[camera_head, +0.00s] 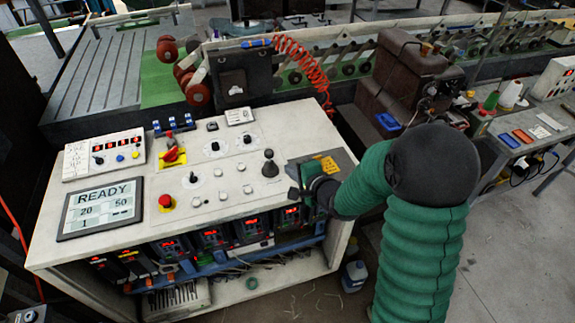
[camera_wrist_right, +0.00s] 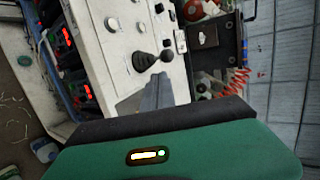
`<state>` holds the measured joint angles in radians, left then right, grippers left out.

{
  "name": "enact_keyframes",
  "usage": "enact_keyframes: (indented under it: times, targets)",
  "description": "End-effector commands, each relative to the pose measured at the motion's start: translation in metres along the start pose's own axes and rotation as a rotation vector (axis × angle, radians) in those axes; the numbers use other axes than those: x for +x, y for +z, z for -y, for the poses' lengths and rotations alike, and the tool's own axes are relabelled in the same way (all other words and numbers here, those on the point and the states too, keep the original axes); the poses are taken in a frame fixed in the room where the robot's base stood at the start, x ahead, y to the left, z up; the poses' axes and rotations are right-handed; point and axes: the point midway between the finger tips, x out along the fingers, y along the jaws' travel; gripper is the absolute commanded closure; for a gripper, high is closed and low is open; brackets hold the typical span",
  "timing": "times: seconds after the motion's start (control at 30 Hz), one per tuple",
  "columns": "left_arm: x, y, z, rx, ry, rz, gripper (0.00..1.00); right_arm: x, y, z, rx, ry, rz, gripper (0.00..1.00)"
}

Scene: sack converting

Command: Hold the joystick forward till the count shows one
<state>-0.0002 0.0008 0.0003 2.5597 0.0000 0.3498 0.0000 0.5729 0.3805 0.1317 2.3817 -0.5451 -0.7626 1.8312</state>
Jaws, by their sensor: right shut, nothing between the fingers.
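The joystick (camera_head: 269,165) is a black lever with a round knob and a dark boot, on the top of the white control console (camera_head: 222,202). It looks about upright in the head view. My right gripper (camera_head: 292,182) is shut and empty, just to the right of the joystick, with a small gap apparent. In the right wrist view the closed grey fingers (camera_wrist_right: 148,92) point towards the joystick (camera_wrist_right: 143,61). The display (camera_head: 100,208) reads READY, with 20 and 50 below and a 1 at the bottom left. My left gripper is not in view.
A red mushroom button (camera_head: 166,201), a red rotary switch on yellow (camera_head: 173,156) and several small knobs share the console top. A dark plate with a yellow label (camera_head: 327,165) lies by the right edge. A red coiled hose (camera_head: 305,65) hangs behind.

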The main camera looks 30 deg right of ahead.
Motion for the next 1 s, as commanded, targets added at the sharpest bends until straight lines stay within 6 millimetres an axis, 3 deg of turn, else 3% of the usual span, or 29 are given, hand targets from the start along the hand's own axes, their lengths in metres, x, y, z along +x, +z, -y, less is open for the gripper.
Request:
enact_keyframes:
  times: [0.1, 0.23, 0.77, 0.87, 1.0]
  targets:
    - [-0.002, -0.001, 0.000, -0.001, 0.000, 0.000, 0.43, -0.021, -0.001, -0.001, -0.001, -0.001, -0.002, 1.00]
    - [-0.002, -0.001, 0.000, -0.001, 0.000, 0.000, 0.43, -0.033, -0.002, -0.003, 0.002, -0.003, 0.000, 1.00]
    - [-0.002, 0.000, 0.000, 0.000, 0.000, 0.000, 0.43, -0.033, 0.000, -0.005, -0.022, 0.010, -0.002, 1.00]
    - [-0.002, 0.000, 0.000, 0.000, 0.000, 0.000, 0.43, -0.034, 0.008, -0.016, -0.176, 0.083, -0.019, 1.00]
    - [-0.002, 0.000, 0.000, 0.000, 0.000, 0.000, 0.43, -0.048, 0.032, -0.055, -0.634, 0.328, 0.012, 1.00]
